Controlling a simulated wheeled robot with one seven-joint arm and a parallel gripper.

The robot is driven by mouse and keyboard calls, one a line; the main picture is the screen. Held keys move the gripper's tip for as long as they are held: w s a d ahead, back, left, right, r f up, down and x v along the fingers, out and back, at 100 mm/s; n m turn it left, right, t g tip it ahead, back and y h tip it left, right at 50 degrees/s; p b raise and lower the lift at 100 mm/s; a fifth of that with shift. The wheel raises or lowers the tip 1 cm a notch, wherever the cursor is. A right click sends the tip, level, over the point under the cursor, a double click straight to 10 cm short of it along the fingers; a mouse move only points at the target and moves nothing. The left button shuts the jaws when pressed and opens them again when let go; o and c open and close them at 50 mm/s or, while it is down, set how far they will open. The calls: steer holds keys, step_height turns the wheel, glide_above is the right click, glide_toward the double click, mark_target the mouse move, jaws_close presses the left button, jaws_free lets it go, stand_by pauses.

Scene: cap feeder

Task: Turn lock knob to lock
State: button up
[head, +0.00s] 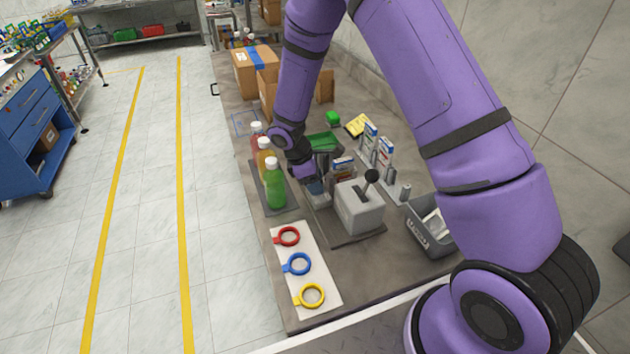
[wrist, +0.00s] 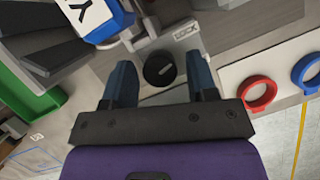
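The lock knob (wrist: 160,68) is a round black dial with a short white mark, set on a grey panel in the wrist view. A plate reading LOCK (wrist: 187,34) is just above and right of it. My gripper (wrist: 160,62) is open, with one blue-grey fingertip to each side of the knob and a visible gap on both sides. I cannot tell how far the fingertips are from the panel. In the head view my gripper (head: 318,186) is low, at the left side of a grey box (head: 360,211) with a black ball-topped lever; I cannot make out the knob there.
Green, orange and red-brown bottles (head: 275,185) stand left of my gripper. A white board (head: 298,255) with red, blue and yellow rings lies in front. A grey bin (head: 430,228) is at right. A green tray (wrist: 30,85) and a blue-white box (wrist: 92,18) are close in the wrist view.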

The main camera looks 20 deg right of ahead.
steer(key=c, duration=0.7)
steer(key=shift+s+n+t, duration=0.1)
steer(key=shift+n+t, duration=0.5)
steer(key=shift+n, duration=0.9)
steer(key=o, duration=0.9)
steer(key=v, duration=1.1)
steer(key=shift+a+f, duration=0.15)
